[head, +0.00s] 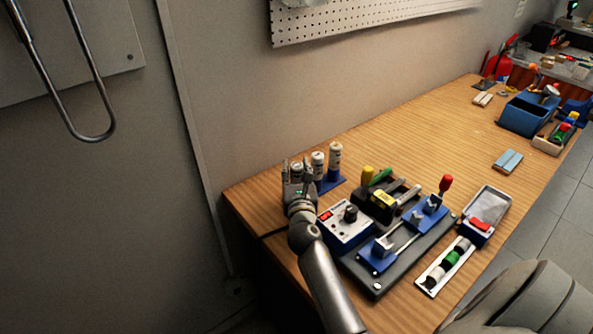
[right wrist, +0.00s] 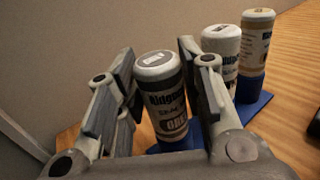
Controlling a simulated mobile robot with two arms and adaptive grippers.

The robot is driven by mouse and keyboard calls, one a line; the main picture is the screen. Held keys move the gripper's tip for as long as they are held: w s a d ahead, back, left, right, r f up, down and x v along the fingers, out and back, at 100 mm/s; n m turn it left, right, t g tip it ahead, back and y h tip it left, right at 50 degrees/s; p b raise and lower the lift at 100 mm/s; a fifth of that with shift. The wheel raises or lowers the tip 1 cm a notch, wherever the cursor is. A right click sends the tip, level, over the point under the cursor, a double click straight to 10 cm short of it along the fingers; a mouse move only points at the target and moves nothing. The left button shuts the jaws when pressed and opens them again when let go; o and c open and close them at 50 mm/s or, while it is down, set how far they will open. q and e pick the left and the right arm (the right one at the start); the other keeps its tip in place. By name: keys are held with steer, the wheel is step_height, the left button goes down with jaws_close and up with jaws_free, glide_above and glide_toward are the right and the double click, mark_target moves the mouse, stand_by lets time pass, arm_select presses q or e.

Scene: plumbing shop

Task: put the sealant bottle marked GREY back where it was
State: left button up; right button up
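The sealant bottle marked GREY (right wrist: 163,98) stands upright at the near end of a blue holder (head: 329,184), its lower end in a blue sleeve; "GRE" is readable on its label. My right gripper (right wrist: 157,72) has one finger on each side of it. Whether the fingers press on the bottle or stand slightly clear, I cannot tell. In the head view the right gripper (head: 297,178) partly hides this bottle. A second white bottle (head: 317,164) and a third, tan-labelled bottle (head: 335,156) stand in the same row. My left gripper is not in view.
Right of the holder are a control box with a black knob (head: 345,229), a dark tool tray with yellow and green handles (head: 376,203), and a blue clamp fixture (head: 405,250). A wall (head: 240,110) runs close behind. Bare bench (head: 410,140) lies farther back.

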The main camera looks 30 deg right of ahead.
steer(key=shift+o, duration=1.1)
steer(key=shift+r, duration=0.1)
steer(key=shift+r+p, duration=0.7)
steer(key=shift+r, duration=0.05)
steer(key=b+v, duration=0.2)
steer(key=v, duration=1)
steer(key=shift+f, duration=0.2)
